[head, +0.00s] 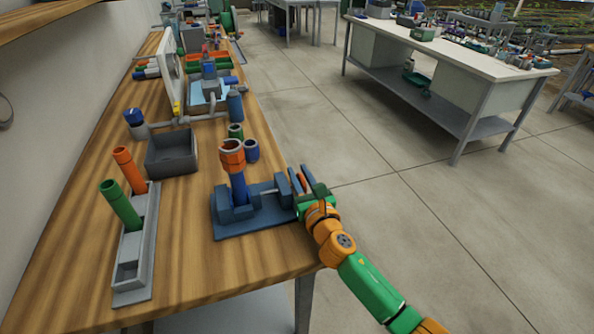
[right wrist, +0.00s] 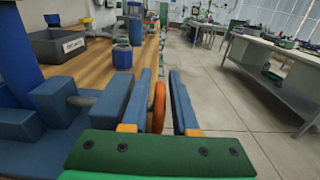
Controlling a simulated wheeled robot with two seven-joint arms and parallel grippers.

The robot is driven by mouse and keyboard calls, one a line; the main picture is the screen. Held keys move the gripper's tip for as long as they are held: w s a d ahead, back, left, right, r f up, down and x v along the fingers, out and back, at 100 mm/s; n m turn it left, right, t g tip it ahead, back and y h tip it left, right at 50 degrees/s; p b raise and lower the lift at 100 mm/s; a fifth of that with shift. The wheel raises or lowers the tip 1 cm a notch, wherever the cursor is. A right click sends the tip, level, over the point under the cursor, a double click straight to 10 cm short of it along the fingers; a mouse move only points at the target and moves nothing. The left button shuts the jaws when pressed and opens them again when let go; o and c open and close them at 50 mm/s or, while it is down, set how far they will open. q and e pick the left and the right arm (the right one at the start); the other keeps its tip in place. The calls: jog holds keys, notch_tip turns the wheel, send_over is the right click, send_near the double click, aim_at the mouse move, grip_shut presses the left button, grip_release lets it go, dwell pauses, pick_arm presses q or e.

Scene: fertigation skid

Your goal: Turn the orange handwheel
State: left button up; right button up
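The orange handwheel (right wrist: 158,106) is at the right end of the blue vise (head: 252,223), over the bench edge. The right wrist view shows it nearly edge-on, between the two blue fingers of my right gripper (right wrist: 165,98). The fingers are apart, with a visible gap between the wheel and the right finger. The left finger is close to the wheel; I cannot tell if it touches. In the head view my right gripper (head: 303,179) mostly hides the wheel. The vise stands around an upright blue pipe (head: 239,187) topped by an orange fitting (head: 232,155). My left gripper is out of view.
A grey bin (head: 171,152) and a grey rack (head: 132,272) with a green tube (head: 120,205) and an orange tube (head: 129,170) stand left of the vise. Blue and green cups (head: 251,150) stand behind it.

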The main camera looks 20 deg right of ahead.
jog(key=shift+w, duration=0.95)
grip_shut()
jog(key=r+g+p, duration=0.1)
jog(key=p, duration=0.4)
jog(key=shift+r, duration=0.15)
jog(key=g+p, duration=0.1)
jog(key=p, duration=0.2)
jog(key=f+g+p, duration=0.1)
jog(key=p, duration=0.1)
jog(key=g+p, duration=0.1)
jog(key=p, duration=0.2)
jog(key=shift+w+a+f+p, duration=0.1)
jog(key=shift+w+f+p, duration=0.15)
jog(key=shift+w+p, duration=0.1)
jog(key=shift+f+g+p, duration=0.45)
jog(key=shift+f+g, duration=0.05)
jog(key=shift+g, duration=0.1)
jog(key=shift+f, duration=0.2)
grip_release()
